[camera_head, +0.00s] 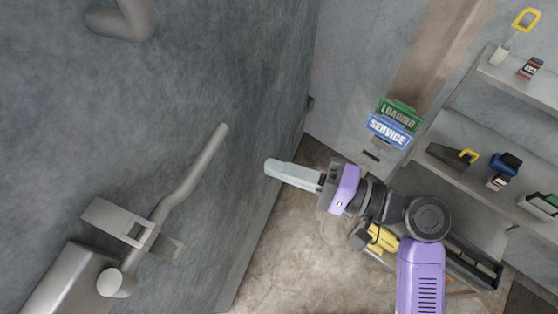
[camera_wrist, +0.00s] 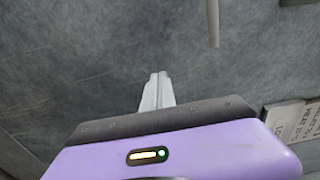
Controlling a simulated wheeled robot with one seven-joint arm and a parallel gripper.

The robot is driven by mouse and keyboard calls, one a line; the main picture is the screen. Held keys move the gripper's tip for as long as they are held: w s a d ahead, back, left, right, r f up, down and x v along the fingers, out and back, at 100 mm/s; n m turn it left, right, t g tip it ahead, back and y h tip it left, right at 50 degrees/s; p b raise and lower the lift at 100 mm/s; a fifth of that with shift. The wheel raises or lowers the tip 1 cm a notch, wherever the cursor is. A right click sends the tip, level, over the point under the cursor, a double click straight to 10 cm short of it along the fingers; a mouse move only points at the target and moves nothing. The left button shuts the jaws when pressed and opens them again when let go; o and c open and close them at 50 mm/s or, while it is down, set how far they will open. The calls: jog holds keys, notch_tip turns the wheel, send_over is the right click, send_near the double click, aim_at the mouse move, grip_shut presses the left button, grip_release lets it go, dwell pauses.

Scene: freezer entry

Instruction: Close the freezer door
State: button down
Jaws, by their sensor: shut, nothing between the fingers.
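The freezer door (camera_head: 225,60) is a large grey mottled panel filling the left of the head view. Its narrow side edge (camera_head: 262,225) faces the room, and I cannot tell how far open it stands. A bent metal handle (camera_head: 190,178) with a latch bracket (camera_head: 122,222) is on its face. My gripper (camera_head: 272,167) is shut and empty, its pale fingers pointing left toward the door near its edge. In the wrist view the shut fingers (camera_wrist: 157,92) point at a grey surface (camera_wrist: 90,60); contact cannot be told. A grey rod end (camera_wrist: 213,22) hangs at the top.
A shelf unit (camera_head: 455,107) with tools and small boxes stands at the right. Green "LOADING" (camera_head: 399,112) and blue "SERVICE" (camera_head: 388,131) signs are near the back wall. Bare brownish floor (camera_head: 290,255) lies between the door and my arm.

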jog(key=p+x, duration=0.2)
jog(key=x, duration=0.9)
jog(key=shift+w+a, duration=0.1)
jog(key=shift+a, duration=0.05)
